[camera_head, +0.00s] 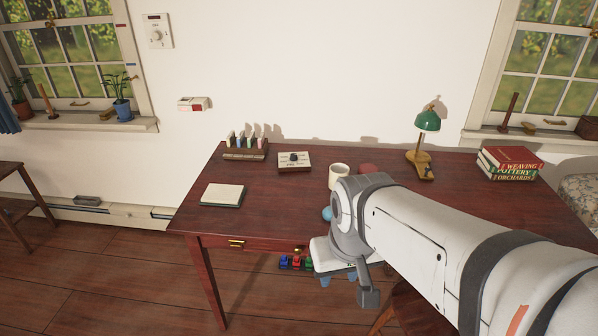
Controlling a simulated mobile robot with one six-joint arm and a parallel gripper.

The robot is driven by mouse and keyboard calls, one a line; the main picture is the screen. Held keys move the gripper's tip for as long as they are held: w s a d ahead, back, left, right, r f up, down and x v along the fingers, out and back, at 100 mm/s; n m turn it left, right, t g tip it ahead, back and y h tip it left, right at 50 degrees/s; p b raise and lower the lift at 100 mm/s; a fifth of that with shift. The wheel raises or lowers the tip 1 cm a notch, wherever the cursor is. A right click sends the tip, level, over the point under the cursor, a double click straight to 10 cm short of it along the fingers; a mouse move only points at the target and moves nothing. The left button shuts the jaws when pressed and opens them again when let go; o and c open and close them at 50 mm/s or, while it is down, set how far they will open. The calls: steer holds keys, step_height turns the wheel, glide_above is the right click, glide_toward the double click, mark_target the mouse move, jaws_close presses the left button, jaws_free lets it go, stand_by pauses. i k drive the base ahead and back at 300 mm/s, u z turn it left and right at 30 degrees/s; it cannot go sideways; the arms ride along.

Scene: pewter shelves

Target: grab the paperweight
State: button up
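I cannot pick out the paperweight with certainty. A small rounded blue object (327,213) shows on the dark red desk (270,205), just left of my arm, which hides part of it. A small dark object (294,157) is at a pale block with writing near the back of the desk. My white and grey arm reaches in from the lower right, over the desk's front. Its grey end (368,292) hangs down in front of the desk edge; the fingers are not clear, so I cannot tell whether my gripper is open or shut.
A cream mug (339,175) and a reddish object (368,169) stand close behind my arm. A notepad (222,195), card rack (246,148), green lamp (428,122) and book stack (509,163) are also on the desk. Small coloured pieces (296,262) show below its front edge.

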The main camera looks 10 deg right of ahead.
mark_target(326, 213)
steer(key=u, duration=0.05)
steer(key=i, duration=1)
steer(key=z, duration=0.1)
